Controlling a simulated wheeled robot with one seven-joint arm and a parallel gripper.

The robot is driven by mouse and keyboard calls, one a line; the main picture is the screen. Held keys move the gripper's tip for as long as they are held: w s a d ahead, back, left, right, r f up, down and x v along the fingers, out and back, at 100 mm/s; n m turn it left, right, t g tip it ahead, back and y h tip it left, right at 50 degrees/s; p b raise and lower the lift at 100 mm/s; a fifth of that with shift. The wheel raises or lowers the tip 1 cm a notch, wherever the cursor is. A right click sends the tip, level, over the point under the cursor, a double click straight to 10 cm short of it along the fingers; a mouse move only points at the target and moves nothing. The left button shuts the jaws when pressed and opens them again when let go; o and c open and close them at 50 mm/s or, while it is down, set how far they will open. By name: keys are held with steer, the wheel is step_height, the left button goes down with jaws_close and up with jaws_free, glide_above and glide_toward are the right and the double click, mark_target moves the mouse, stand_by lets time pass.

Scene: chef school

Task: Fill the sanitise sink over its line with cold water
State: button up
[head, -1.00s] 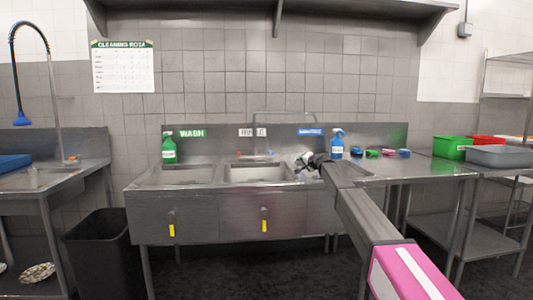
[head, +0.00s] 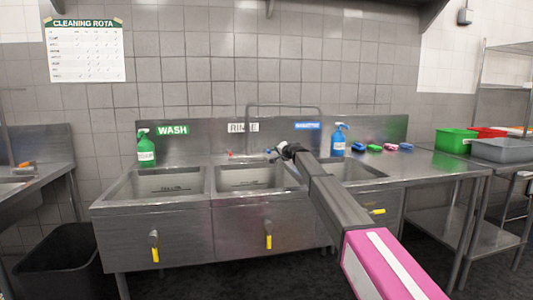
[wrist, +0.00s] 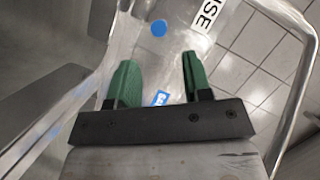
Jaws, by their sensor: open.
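The sanitise sink (head: 365,170) is the right basin of a three-basin steel unit, under the blue sanitise label (head: 307,126). My arm covers its left part, and its inside and line do not show. My gripper (head: 275,153) is at the back of the middle basin, near the blue-marked tap (head: 268,150); a red-marked tap (head: 230,153) is to the left. In the wrist view, my gripper (wrist: 157,82) has its green fingers apart and empty, with a round blue disc (wrist: 159,28) beyond them. An arched spout pipe (head: 283,105) stands behind. No water is visible.
The wash basin (head: 155,197) and rinse basin (head: 228,190) are to the left, with yellow-handled drains below. A green bottle (head: 146,148) and a blue spray bottle (head: 338,140) stand at the back. Brushes (head: 375,148) and bins (head: 455,140) are at right.

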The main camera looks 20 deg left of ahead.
mark_target(268, 151)
steer(key=x, duration=1)
jaws_close()
steer(key=shift+w+d, duration=0.1)
